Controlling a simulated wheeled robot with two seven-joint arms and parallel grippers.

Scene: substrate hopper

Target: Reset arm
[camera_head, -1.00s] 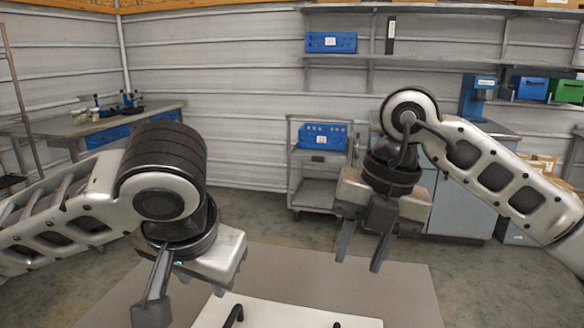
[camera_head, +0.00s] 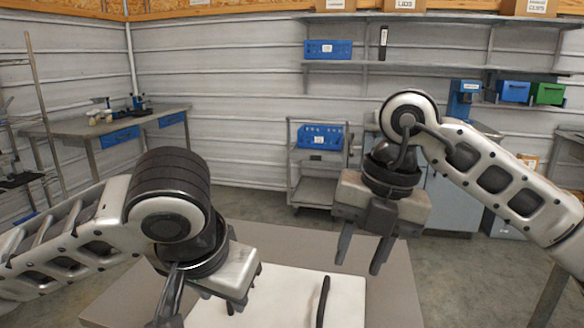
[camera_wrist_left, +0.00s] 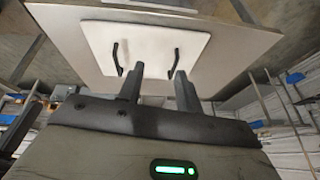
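My right gripper (camera_head: 361,250) hangs in the air with its two fingers pointing down. In the head view the left gripper is partly hidden and cut off by the bottom edge. A white board (camera_wrist_left: 150,48) with two black handles lies on the grey table (camera_head: 395,285). The left fingers overlap the board's edge in the wrist view; I cannot tell the distance.
A grey cart (camera_head: 312,168) with a blue bin (camera_head: 320,137) stands behind the table. A workbench (camera_head: 60,128) stands at the back left. Shelves with bins line the back wall. Open floor lies between the table and the wall.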

